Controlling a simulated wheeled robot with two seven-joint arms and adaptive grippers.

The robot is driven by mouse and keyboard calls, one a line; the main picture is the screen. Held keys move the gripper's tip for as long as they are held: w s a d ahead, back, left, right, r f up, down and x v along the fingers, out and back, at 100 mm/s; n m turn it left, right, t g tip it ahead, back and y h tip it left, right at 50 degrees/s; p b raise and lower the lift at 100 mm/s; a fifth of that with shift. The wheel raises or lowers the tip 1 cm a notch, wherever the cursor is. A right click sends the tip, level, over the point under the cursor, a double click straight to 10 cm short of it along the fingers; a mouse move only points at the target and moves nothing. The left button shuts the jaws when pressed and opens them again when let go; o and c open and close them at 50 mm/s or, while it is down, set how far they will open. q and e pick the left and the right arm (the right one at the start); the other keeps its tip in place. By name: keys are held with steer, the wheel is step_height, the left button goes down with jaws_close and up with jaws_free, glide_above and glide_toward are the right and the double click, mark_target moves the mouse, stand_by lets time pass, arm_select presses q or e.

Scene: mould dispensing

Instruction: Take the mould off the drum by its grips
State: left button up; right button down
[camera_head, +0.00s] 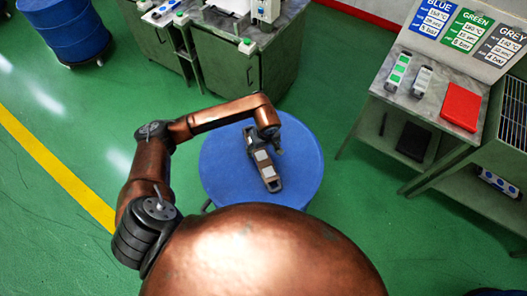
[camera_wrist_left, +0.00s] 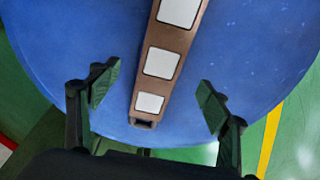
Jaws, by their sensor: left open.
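The mould (camera_head: 272,183) is a long grey-brown bar with light square panels, lying on the blue drum (camera_head: 222,170). In the left wrist view the mould (camera_wrist_left: 151,85) runs up out of the picture, and its near end has a dark slotted grip (camera_wrist_left: 143,123). The blue drum top (camera_wrist_left: 250,50) fills much of that view. My left gripper (camera_head: 266,146) is over the drum, above the mould, partly hidden by its own wrist. In the left wrist view the left gripper (camera_wrist_left: 156,93) is open, one finger on each side of the mould, apart from it. My right gripper is not in view.
Green cabinets (camera_head: 228,65) stand behind the drum. Another blue drum (camera_head: 65,30) is far left. Green floor is clear around the drum.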

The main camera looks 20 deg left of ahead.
mark_target(261, 156)
arm_select(q)
step_height(261, 156, down, 3)
steer(key=shift+r, duration=0.1)
steer(key=shift+w+a+f, duration=0.1)
steer(key=shift+a+f, duration=0.05)
steer(key=shift+f, duration=0.5)
steer(key=shift+w+a+f, duration=0.1)
steer(key=shift+a+f, duration=0.05)
steer(key=shift+f, duration=0.45)
steer(key=shift+a+f, duration=0.1)
steer(key=shift+f, duration=0.55)
steer(key=c, duration=1.9)
steer(key=shift+w, duration=0.15)
jaws_close()
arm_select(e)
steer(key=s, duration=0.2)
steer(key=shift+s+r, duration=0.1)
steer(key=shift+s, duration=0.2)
